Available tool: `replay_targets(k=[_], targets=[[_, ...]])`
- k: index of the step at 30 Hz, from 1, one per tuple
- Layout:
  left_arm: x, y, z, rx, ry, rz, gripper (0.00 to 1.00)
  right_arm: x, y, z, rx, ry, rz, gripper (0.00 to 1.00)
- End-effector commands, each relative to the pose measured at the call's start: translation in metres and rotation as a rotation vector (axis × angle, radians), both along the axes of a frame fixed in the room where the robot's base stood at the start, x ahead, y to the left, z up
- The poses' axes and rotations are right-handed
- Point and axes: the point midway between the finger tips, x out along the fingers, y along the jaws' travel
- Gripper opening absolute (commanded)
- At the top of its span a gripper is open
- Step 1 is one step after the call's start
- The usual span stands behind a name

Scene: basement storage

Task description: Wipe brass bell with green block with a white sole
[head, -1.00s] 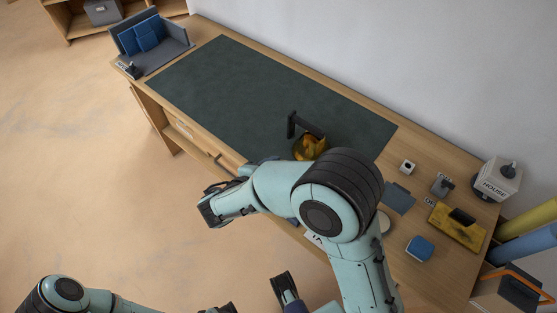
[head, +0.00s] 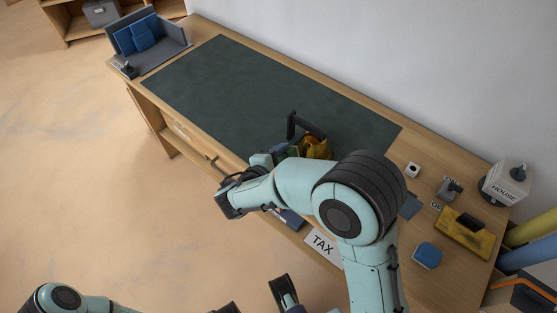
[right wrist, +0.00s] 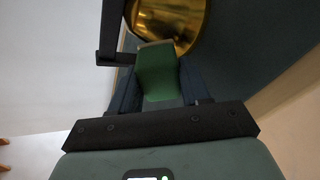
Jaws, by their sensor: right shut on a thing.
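The brass bell (head: 317,147) hangs at a black bracket (head: 291,125) by the near edge of the dark mat. In the right wrist view the bell (right wrist: 172,22) fills the top middle. My right gripper (right wrist: 155,85) is shut on the green block (right wrist: 158,75). The block's pale sole edge (right wrist: 154,44) faces the bell; I cannot tell whether they touch. In the head view the green block (head: 293,152) is small, just left of the bell and partly hidden by my arm. My left gripper (head: 255,299) is only partly visible at the bottom edge.
The dark mat (head: 230,85) is mostly clear. To the right on the desk are a blue block (head: 427,255), a yellow tray (head: 464,235) and a box marked HOUSE (head: 507,184). A grey holder with blue pieces (head: 140,35) stands far left.

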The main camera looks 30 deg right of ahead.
Motion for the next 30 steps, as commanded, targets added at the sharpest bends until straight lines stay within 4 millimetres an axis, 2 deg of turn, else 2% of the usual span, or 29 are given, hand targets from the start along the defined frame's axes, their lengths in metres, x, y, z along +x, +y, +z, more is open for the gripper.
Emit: replay_targets(k=[30], targets=[[0.0006,0.0005,-0.0032,0.002,-0.001,0.001,0.43,0.0028,-0.0076,-0.0027,0.0,-0.001,-0.003,0.22]])
